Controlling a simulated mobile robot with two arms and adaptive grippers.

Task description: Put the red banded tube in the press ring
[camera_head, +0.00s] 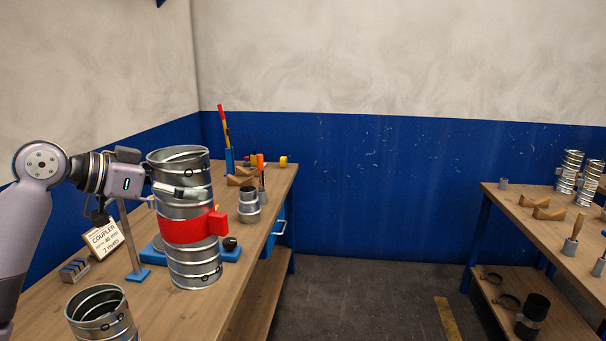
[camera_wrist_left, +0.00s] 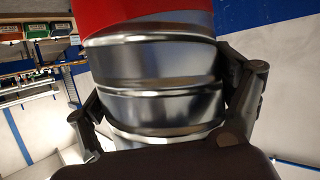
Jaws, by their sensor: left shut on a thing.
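The red banded tube (camera_head: 190,270) is a tall ribbed metal duct piece with a red band and a red block on the band's right side. It stands upright over the left bench; I cannot tell whether its bottom touches the top. My left gripper (camera_head: 178,192) is shut on the tube above the band. In the left wrist view the ribbed metal (camera_wrist_left: 150,65) fills the space between the fingers of my left gripper (camera_wrist_left: 168,98), with red at the top. A blue base (camera_head: 231,250) with a black knob shows partly behind the tube. I cannot make out the press ring for sure.
An open metal duct piece (camera_head: 100,312) stands at the front of the left bench (camera_head: 50,308). A coupler sign (camera_head: 104,240), a small metal fitting (camera_head: 249,205) and a red-yellow lever (camera_head: 224,125) stand farther back. Floor separates this bench from the right bench (camera_head: 500,210).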

